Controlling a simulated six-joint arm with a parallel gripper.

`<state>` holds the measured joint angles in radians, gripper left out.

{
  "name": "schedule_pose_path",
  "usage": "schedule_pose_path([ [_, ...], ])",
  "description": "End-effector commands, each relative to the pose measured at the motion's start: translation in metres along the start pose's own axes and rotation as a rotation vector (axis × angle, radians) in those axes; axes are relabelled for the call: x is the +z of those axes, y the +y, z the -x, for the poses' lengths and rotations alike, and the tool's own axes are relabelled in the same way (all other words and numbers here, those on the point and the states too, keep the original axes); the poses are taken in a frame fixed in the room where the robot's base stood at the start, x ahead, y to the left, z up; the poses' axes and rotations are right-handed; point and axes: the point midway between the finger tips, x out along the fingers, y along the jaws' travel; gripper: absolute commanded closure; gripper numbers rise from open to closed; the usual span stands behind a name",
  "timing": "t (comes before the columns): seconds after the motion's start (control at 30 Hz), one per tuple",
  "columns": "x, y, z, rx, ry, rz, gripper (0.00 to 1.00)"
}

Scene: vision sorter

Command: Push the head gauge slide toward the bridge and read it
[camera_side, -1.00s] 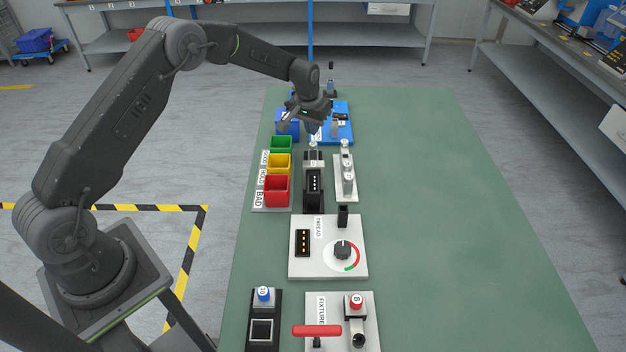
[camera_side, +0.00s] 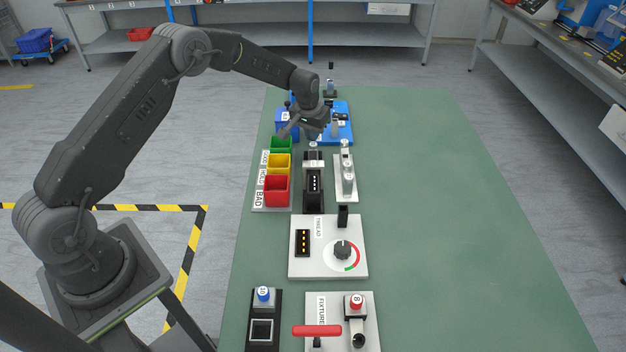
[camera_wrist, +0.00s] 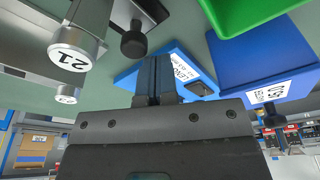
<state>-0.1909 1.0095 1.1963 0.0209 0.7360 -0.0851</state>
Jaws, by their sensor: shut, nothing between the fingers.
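A narrow black gauge with a lit display (camera_side: 314,183) stands on the green bench, right of the coloured bins. A grey block (camera_side: 313,157) with a small knob sits at its far end; I take this to be the head gauge and its slide, but its label is not readable. My gripper (camera_side: 314,136) is beyond and above that block, tilted, and contact cannot be told. In the wrist view its fingers (camera_wrist: 157,76) are together and empty, in front of a blue plate with a white label (camera_wrist: 182,68). A black knob (camera_wrist: 134,42) is beside them.
Green (camera_side: 281,144), yellow (camera_side: 278,162) and red (camera_side: 277,188) bins stand left of the gauge, with a blue bin (camera_wrist: 265,60) farther back. A pale fixture with metal posts (camera_side: 347,178) stands close on the right. The THREAD panel (camera_side: 328,262) is nearer. The bench's right side is clear.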

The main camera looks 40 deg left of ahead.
Motion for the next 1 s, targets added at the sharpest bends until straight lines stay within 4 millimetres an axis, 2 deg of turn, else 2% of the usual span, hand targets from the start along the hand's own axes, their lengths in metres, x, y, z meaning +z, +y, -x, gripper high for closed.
schedule_pose_path([
  [0.33, 0.002, 0.001, 0.0, 0.0, -0.002, -0.001, 1.0],
  [1.0, 0.024, 0.014, 0.005, 0.0, -0.002, -0.001, 1.0],
])
